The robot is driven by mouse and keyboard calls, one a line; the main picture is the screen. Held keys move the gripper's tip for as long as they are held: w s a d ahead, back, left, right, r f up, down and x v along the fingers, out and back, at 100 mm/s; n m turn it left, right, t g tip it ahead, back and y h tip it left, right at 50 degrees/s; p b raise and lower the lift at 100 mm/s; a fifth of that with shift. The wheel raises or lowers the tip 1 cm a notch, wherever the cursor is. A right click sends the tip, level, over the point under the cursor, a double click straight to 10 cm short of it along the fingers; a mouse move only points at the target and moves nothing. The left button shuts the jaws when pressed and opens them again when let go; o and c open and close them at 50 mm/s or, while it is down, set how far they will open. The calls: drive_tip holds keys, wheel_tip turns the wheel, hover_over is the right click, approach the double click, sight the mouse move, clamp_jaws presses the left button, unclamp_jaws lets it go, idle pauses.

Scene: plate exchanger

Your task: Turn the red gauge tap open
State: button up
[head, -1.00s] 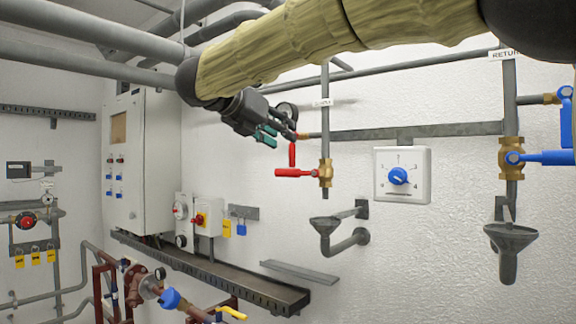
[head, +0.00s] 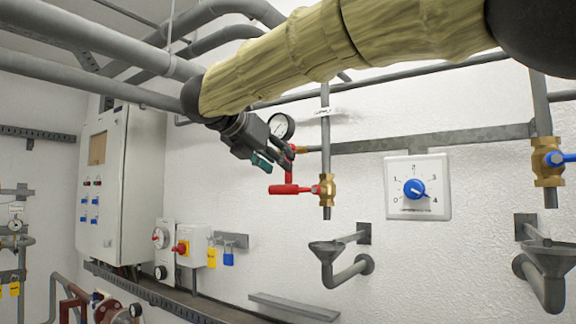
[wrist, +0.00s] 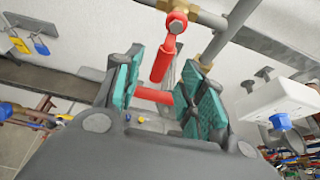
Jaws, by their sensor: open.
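The red gauge tap has a red lever (head: 289,172) that hangs down from a small brass fitting (head: 304,149) by the pressure gauge (head: 281,126). In the wrist view this lever (wrist: 163,60) hangs from its pivot, its lower end between my fingers. My gripper (head: 275,157) is open, with green finger pads either side of the lever; it also shows in the wrist view (wrist: 166,66). I see no clear contact with the lever. A second red lever (head: 290,189) lies level on a brass valve (head: 326,189) just below; it shows behind, between the pads (wrist: 155,95).
A vertical grey pipe (head: 325,120) runs just right of the tap. A white dial box with a blue knob (head: 416,188) is further right. Funnel drains (head: 325,249) are below. A white cabinet (head: 120,180) stands left. Grey pipes (head: 90,75) cross above.

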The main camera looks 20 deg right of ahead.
sight(289, 184)
drive_tip(key=p+x, duration=0.1)
drive_tip(key=x, duration=0.2)
drive_tip(key=shift+r, duration=0.2)
drive_tip(key=shift+w+d+f, duration=0.1)
drive_tip(key=shift+d+f, duration=0.1)
drive_tip(key=shift+d, duration=0.25)
drive_tip(key=shift+w+d+f+p, duration=0.2)
drive_tip(key=shift+w+f+p, duration=0.05)
drive_tip(key=shift+w+p, duration=0.15)
drive_tip(key=shift+w+d+f, duration=0.1)
drive_tip(key=shift+d+f, duration=0.05)
drive_tip(key=shift+d, duration=0.1)
clamp_jaws()
